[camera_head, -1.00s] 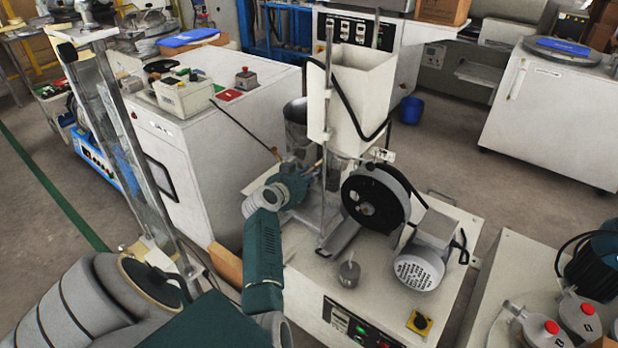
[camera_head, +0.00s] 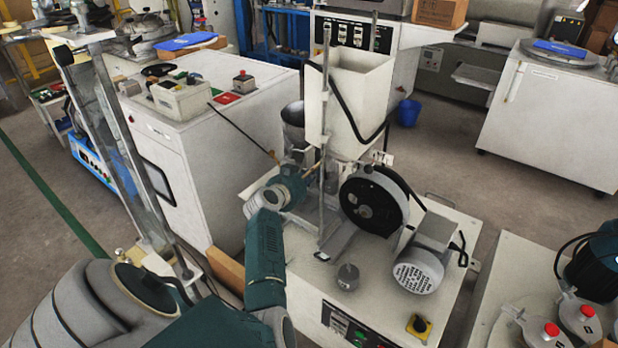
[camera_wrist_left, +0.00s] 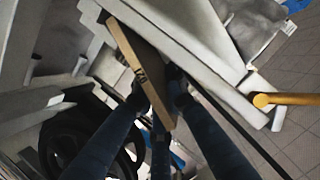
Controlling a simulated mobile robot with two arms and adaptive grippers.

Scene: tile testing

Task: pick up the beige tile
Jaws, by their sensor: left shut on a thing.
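In the left wrist view the beige tile (camera_wrist_left: 140,62) shows as a thin, tan-brown slab seen nearly edge-on, tilted. The dark blue fingers of my left gripper (camera_wrist_left: 157,84) are closed on it, on both sides. In the head view my left arm comes in from the lower left, and its teal link reaches up to the front of a bench machine. The fingers and the tile cannot be made out clearly there. My right gripper shows in neither view.
A white hopper (camera_head: 360,95) and a black reel (camera_head: 373,207) stand on the bench machine. A white cabinet (camera_head: 225,145) is left of it. A blue bucket (camera_head: 406,113) stands on open floor (camera_head: 450,165) behind.

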